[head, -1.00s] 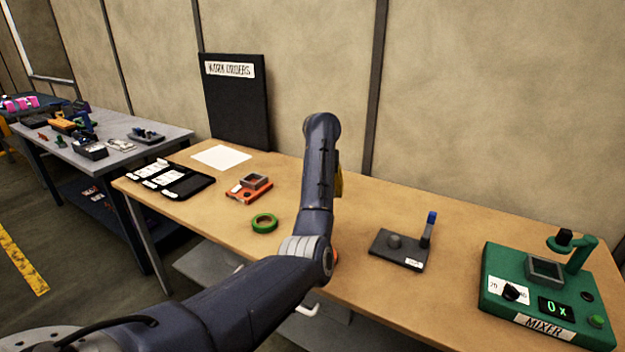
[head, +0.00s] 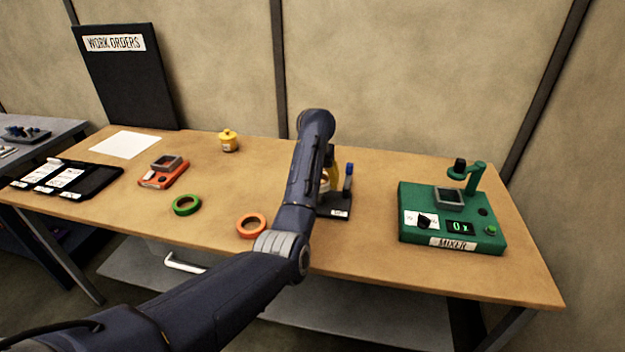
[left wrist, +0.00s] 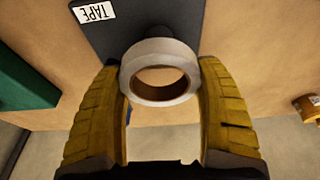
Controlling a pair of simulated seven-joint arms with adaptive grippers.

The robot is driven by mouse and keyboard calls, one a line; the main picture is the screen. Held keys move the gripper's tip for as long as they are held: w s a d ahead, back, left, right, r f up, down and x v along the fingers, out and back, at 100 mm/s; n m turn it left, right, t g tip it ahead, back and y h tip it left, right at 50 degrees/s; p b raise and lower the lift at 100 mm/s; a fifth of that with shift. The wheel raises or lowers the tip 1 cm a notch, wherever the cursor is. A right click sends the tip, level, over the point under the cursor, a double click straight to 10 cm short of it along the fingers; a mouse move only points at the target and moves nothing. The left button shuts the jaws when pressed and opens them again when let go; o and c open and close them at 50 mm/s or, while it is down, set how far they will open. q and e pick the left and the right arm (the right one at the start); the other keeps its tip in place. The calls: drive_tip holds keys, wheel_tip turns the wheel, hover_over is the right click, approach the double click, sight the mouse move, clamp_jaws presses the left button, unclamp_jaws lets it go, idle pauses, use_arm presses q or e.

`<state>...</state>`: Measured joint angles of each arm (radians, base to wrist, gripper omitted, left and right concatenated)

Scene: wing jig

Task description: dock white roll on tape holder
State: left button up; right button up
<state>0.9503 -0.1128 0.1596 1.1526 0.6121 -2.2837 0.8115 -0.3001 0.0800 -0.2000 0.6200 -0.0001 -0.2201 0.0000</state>
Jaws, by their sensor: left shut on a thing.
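The white roll (left wrist: 158,52) is in the left wrist view, between the two yellow fingers of my left gripper (left wrist: 160,95), which is shut on it. The tape holder (left wrist: 112,32), a dark base with a TAPE label, lies beyond the roll. Its dark round hub shows just behind the roll's upper edge. I cannot tell whether roll and hub touch. In the head view the tape holder (head: 340,212) is partly hidden behind my left arm, with its blue-tipped post upright. The gripper (head: 329,178) is mostly hidden there too. My right gripper is not in view.
An orange roll (head: 251,225) and a green roll (head: 187,205) lie left of my arm. A green mixer (head: 450,218) stands to the right. A yellow pot (head: 229,141), an orange device (head: 163,172) and a black tray (head: 70,178) are farther left. The table's front right is clear.

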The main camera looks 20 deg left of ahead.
use_arm(q)
drive_tip(key=shift+f, duration=2.7)
drive_tip(key=shift+f, duration=0.6)
drive_tip(key=o, duration=1)
drive_tip(key=shift+c, duration=0.2)
drive_tip(key=shift+v, duration=5.45)
drive_tip(key=shift+s, duration=0.1)
